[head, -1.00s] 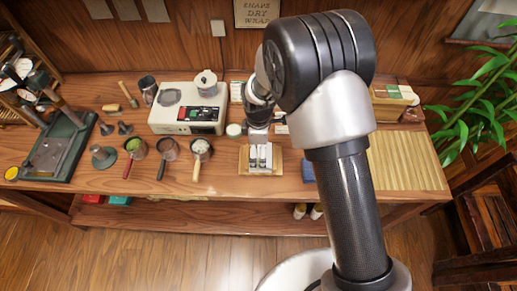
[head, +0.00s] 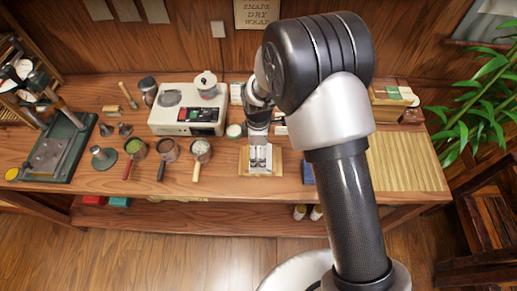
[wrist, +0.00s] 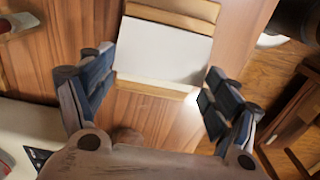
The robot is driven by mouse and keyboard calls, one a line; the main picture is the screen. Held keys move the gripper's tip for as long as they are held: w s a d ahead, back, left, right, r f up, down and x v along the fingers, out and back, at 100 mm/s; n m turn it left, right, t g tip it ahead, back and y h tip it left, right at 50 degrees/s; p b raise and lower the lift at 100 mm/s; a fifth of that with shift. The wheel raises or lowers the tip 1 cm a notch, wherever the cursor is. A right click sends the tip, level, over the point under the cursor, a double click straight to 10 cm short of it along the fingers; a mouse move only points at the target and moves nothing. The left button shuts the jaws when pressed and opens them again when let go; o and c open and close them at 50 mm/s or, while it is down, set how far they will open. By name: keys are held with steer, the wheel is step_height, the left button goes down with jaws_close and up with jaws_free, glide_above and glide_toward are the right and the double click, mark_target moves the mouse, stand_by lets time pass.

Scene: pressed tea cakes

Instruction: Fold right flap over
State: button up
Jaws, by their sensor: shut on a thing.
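A white paper sheet (wrist: 165,48) lies on a light wooden board (wrist: 178,7), which shows beyond both ends of the paper in the wrist view. In the head view the board (head: 278,167) is on the table, partly hidden under my gripper (head: 260,158). In the wrist view my gripper (wrist: 160,72) has its dark fingers well apart, one near each side edge of the paper. It is shut on the paper at that width; the exact contact is hard to see. I cannot make out a separate right flap or anything beneath the paper.
Several handled cups (head: 168,150) stand left of the board. A white scale-like device (head: 187,118) is behind them. A dark green press (head: 52,150) is at far left. A slatted bamboo mat (head: 405,163) lies at right, with a small blue block (head: 308,172) between.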

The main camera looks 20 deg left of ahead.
steer(key=shift+s+a+f+h, duration=0.15)
steer(key=shift+a+f+h, duration=0.05)
steer(key=shift+h, duration=0.2)
steer(key=shift+a+f+t+h, duration=0.3)
steer(key=shift+f+h, duration=0.25)
steer(key=shift+h, duration=0.35)
steer(key=c, duration=0.5)
steer(key=shift+s+d+r, duration=0.1)
steer(key=shift+s, duration=0.1)
steer(key=c, duration=0.8)
steer(key=o, duration=1.4)
steer(key=shift+w+d+f+h, duration=0.15)
steer(key=shift+f+h, duration=0.1)
steer(key=shift+h, duration=0.05)
steer(key=o, duration=0.4)
steer(key=shift+r, duration=0.15)
steer(key=o, duration=0.5)
steer(key=shift+w, duration=0.1)
steer(key=shift+o, duration=0.2)
steer(key=shift+r, duration=0.1)
steer(key=shift+a, duration=0.2)
